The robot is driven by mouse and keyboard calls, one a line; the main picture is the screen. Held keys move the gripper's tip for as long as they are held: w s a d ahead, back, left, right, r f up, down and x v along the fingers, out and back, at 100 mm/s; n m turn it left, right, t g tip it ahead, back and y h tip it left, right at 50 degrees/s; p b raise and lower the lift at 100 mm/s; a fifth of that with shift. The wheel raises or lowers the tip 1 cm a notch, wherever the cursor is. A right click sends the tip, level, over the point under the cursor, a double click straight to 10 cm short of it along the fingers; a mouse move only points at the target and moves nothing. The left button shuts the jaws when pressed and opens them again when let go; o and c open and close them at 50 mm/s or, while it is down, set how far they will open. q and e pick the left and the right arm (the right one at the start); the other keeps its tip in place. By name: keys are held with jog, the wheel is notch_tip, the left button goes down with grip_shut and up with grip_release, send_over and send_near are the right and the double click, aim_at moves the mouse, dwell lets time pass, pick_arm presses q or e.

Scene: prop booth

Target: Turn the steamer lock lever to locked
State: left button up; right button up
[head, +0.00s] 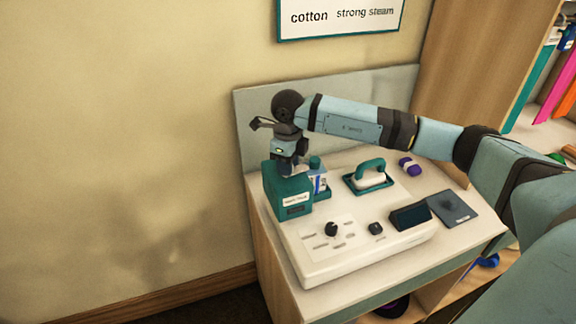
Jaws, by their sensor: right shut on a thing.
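A white steamer console (335,262) with a teal box (288,197) at its left end stands on the counter. The box has a white label and a dark plate on its front. My right gripper (288,167) points down at the top of this box. It is shut on what appears to be the lock lever there. The gripper hides the lever, so I cannot tell its angle. My left gripper is not in view.
A bottle with a teal cap (316,163) stands close beside the gripper. An iron with a teal handle (369,174), a purple object (409,166) and a dark square pad (453,207) lie to the right. Dark knobs (331,229) sit on the console. A backboard rises behind.

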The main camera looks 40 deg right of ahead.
jog(key=shift+w+r, duration=0.1)
jog(key=shift+r, duration=0.05)
jog(key=o, duration=0.9)
notch_tip(320, 180, up, 14)
jog(key=shift+f+b, duration=0.15)
jog(key=shift+b, duration=0.25)
jog(key=shift+f, duration=0.1)
